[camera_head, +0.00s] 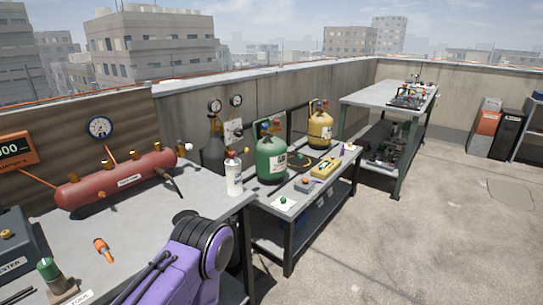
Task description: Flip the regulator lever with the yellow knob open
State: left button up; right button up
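A regulator with two round gauges (214,106) stands on a dark cylinder (213,150) behind the benches, near the wall. I cannot clearly make out a lever with a yellow knob on it. A small pale knob (188,147) shows by the right end of the red manifold tank (118,180). A short dark handle or hose (170,181) hangs below that end. A yellow-orange knob (7,234) sits on the dark tester box at the left edge. My purple arm rises from the bottom middle. Neither gripper is in view.
The near bench (140,232) holds an orange-handled tool (103,249) and a white canister (234,175). Beyond are a green tank (271,160), a yellow tank (320,130) and a yellow meter (324,166). Open roof floor (430,230) lies to the right.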

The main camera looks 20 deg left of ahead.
aim_at(245, 150)
jog(key=z, duration=0.4)
jog(key=k, duration=1)
jog(key=z, duration=0.5)
jog(key=i, duration=1.85)
jog(key=u, duration=0.55)
jog(key=i, duration=1.1)
jog(key=u, duration=1.7)
jog(key=i, duration=0.9)
jog(key=u, duration=0.7)
